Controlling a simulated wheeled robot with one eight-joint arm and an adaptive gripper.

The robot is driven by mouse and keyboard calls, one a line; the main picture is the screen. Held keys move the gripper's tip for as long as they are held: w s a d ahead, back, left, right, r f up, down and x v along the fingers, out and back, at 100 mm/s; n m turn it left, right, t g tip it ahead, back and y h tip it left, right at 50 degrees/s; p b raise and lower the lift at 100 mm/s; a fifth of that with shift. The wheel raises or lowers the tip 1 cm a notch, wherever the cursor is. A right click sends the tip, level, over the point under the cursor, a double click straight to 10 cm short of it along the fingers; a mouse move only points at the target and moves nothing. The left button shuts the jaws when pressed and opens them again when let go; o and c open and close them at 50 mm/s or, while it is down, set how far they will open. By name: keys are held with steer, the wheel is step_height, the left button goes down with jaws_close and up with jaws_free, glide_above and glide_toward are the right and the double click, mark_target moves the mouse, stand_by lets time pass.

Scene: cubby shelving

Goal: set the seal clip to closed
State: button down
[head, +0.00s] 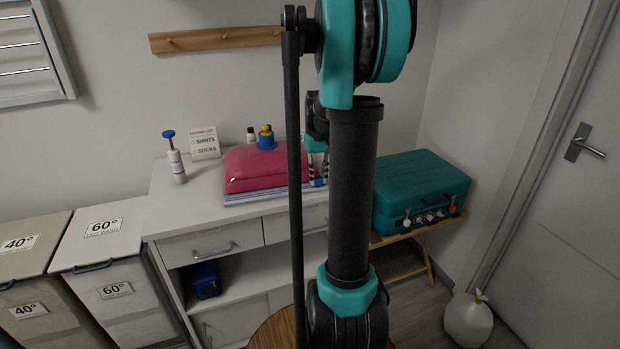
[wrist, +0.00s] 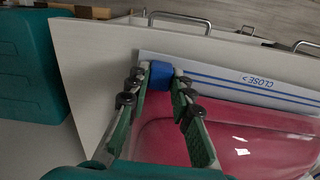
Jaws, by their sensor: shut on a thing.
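The seal clip (wrist: 160,76) is a small blue block on the white seal strip (wrist: 225,78) of a pink storage bag (wrist: 245,140). The strip carries blue lines and the word CLOSE with an arrow, to the right of the clip in the wrist view. My gripper (wrist: 161,84) is shut on the clip, one finger on each side, at the strip's left end in that view. In the head view the pink bag (head: 262,168) lies on the white counter, and my gripper (head: 317,172) is at its right end, partly hidden behind my arm.
On the white counter (head: 165,208) stand a blue-topped white dispenser (head: 176,160), a sign (head: 203,143) and a blue bottle with a yellow part (head: 266,137). A teal case (head: 422,187) stands right of the counter. Drawer handles (wrist: 180,18) project from the counter's front.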

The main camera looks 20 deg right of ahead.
steer(key=shift+d, duration=0.1)
steer(key=c, duration=1.3)
jaws_free()
step_height(320, 180, up, 12)
steer(key=shift+r, duration=0.1)
steer(key=shift+s, duration=0.1)
steer(key=s+a+f+t, duration=0.1)
steer(key=s+a+f, duration=0.4)
steer(key=s+f, duration=0.1)
steer(key=s+a+f+t, duration=0.1)
steer(key=s+a+f, duration=0.3)
steer(key=s+f, duration=0.3)
steer(key=s+a+f+n+t, duration=0.1)
steer(key=s+a+f+t, duration=0.1)
steer(key=s+a+f, duration=0.3)
steer(key=shift+s+a+f, duration=0.15)
steer(key=shift+s+f, duration=0.45)
steer(key=shift+s, duration=0.05)
steer(key=shift+s+a+f, duration=0.15)
steer(key=shift+s+f, duration=0.45)
